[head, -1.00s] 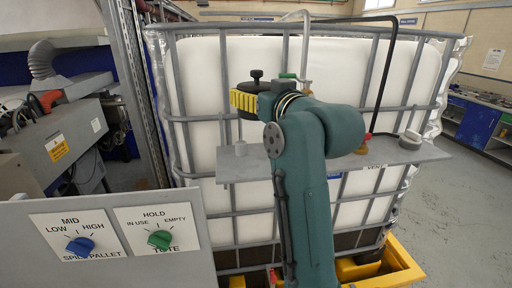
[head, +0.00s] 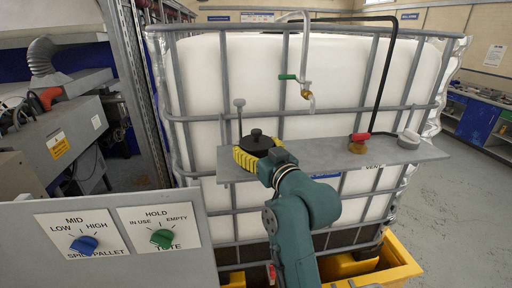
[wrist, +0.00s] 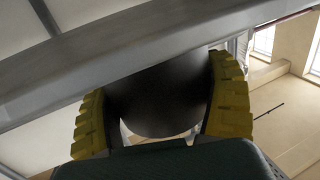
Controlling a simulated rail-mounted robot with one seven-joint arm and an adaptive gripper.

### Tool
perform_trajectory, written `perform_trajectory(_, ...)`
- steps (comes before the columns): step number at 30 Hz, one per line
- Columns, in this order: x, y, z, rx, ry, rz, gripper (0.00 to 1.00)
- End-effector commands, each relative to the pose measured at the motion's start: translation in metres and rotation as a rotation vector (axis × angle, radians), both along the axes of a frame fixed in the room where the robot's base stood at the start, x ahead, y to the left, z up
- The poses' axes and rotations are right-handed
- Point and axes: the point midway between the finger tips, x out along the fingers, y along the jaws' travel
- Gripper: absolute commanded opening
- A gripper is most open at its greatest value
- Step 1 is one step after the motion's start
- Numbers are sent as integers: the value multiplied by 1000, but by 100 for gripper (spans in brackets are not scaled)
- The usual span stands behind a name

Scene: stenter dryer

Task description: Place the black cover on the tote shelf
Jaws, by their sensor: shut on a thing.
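My gripper (head: 257,150) is at the left end of the grey tote shelf (head: 325,157), with yellow fingers closed around the black cover (head: 258,139). The cover is a dark round piece with a knob on top in the head view. In the wrist view the cover (wrist: 160,100) fills the space between the yellow fingers of my gripper (wrist: 165,110). The gripper hides part of the shelf's left end. I cannot tell whether the cover touches the shelf.
A green-handled tap (head: 305,86), a red-handled valve (head: 360,142) and a grey cap (head: 408,140) are to the right. The white tote (head: 260,75) stands behind. The middle of the shelf looks clear.

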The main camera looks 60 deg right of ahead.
Motion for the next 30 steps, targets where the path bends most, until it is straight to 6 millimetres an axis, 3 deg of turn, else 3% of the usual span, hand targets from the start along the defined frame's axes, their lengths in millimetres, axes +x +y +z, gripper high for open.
perform_trajectory(1,0,0,-1,0,0,0,90)
perform_trajectory(3,0,0,-1,1,1,0,100)
perform_trajectory(12,-2,2,2,0,0,0,100)
perform_trajectory(24,-75,57,-1,-2,-1,-2,100)
perform_trajectory(30,-94,72,1,0,0,0,100)
